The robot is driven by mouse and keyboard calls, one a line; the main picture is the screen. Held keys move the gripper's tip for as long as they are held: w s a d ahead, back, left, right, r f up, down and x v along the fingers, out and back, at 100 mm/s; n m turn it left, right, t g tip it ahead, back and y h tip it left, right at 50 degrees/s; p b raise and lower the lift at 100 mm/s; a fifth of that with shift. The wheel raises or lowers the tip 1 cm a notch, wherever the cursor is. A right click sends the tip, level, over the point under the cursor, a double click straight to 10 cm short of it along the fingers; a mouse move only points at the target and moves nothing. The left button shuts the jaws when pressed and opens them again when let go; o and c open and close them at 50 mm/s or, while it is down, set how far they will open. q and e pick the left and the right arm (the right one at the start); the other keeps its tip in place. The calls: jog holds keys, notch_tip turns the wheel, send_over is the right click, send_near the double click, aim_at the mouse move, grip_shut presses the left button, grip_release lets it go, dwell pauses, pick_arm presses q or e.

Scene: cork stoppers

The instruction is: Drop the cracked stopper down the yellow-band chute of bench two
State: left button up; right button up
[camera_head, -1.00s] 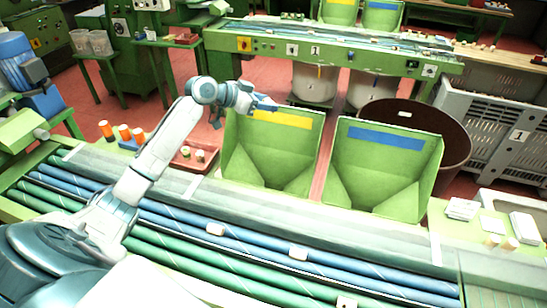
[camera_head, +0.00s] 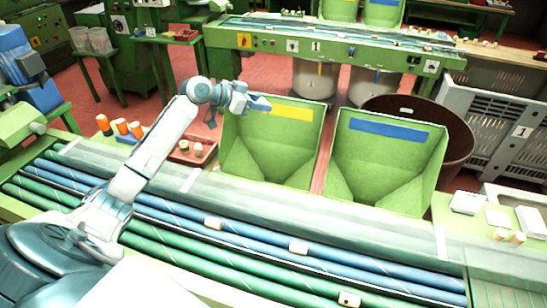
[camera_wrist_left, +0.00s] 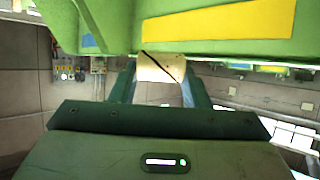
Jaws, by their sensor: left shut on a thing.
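My left gripper (camera_head: 260,104) is shut on a pale cork stopper (camera_wrist_left: 161,67), which has a dark diagonal crack line across its face in the left wrist view. In the head view the gripper is at the upper left edge of the green yellow-band chute (camera_head: 268,150), and the stopper cannot be made out there. The yellow band (camera_head: 291,113) is on the chute's back wall; it also shows large at the top of the left wrist view (camera_wrist_left: 218,24). I cannot tell whether the stopper is over the opening. My right gripper is not in view.
A blue-band chute (camera_head: 385,165) stands to the right. Blue and green rollers (camera_head: 250,235) carrying a few stoppers run in front. A red tray (camera_head: 190,152) with stoppers and orange-topped bottles (camera_head: 121,127) are at left. A brown round bin (camera_head: 455,140) is behind right.

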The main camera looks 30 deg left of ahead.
pick_arm(q)
jog(key=o, duration=1)
jog(key=shift+o, duration=0.2)
jog(key=b+v, duration=0.5)
jog(key=v, duration=0.5)
jog(key=shift+s+a+r, duration=0.2)
jog(key=shift+s, duration=0.1)
jog(key=shift+r, duration=0.1)
